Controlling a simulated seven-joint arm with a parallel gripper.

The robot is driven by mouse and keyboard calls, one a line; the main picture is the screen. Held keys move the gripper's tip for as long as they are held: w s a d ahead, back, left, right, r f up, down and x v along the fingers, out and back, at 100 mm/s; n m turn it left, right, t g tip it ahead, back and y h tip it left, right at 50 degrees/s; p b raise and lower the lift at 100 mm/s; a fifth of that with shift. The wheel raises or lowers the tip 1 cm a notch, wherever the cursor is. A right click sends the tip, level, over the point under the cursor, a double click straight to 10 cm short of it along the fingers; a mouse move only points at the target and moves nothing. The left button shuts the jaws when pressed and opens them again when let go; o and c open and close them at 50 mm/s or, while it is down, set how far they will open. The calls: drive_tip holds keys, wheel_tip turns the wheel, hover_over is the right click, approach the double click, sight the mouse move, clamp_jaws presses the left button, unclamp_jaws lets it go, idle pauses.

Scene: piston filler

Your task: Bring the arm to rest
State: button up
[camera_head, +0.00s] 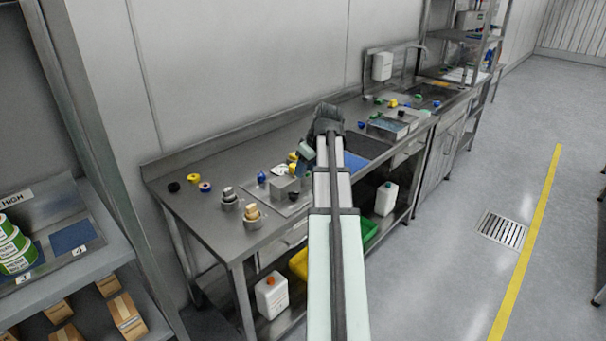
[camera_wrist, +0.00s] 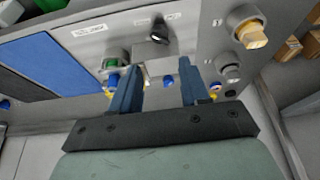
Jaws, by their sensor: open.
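My arm reaches out from the bottom of the head view over the steel workbench (camera_head: 215,215). Its fingers are hard to make out there, being partly hidden by the arm. In the wrist view my gripper (camera_wrist: 158,75) shows two blue fingers standing apart, with nothing between them. Beyond the fingers are a grey block-like fixture, a black knob (camera_wrist: 159,34) and a green part (camera_wrist: 117,62). I cannot tell the exact gap between the fingertips and these parts.
Two ringed holders with tan (camera_head: 252,212) and grey (camera_head: 229,196) parts stand near the bench's left front. Small coloured caps lie along the back. A blue mat (camera_head: 355,162) lies right of the arm. A shelf with green-labelled tubs (camera_head: 17,246) stands left.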

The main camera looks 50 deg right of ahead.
drive_tip(key=shift+s+r, duration=0.1)
drive_tip(key=shift+r, duration=0.2)
idle(0.4)
drive_tip(key=s+a+f+m+g+y, duration=0.1)
drive_tip(key=s+a+f, duration=0.1)
drive_tip(key=s+f, duration=0.45)
drive_tip(key=s+a+f+m+g, duration=0.1)
drive_tip(key=s+a+f, duration=0.15)
drive_tip(key=f, duration=0.65)
drive_tip(key=a+f+g+y, duration=0.2)
drive_tip(key=a+f+g, duration=0.2)
drive_tip(key=a+f, duration=2.2)
drive_tip(key=s+a+f+n+g+h, duration=0.1)
drive_tip(key=s+a+f+g, duration=0.1)
drive_tip(key=s+a+f, duration=0.6)
drive_tip(key=s+a+f+g+h, duration=0.2)
drive_tip(key=s+a+f+g, duration=0.1)
drive_tip(key=s+a+f, duration=0.6)
drive_tip(key=s, duration=0.4)
drive_tip(key=shift+s+f+n, duration=0.15)
drive_tip(key=shift+f+n, duration=0.2)
drive_tip(key=shift+n, duration=0.05)
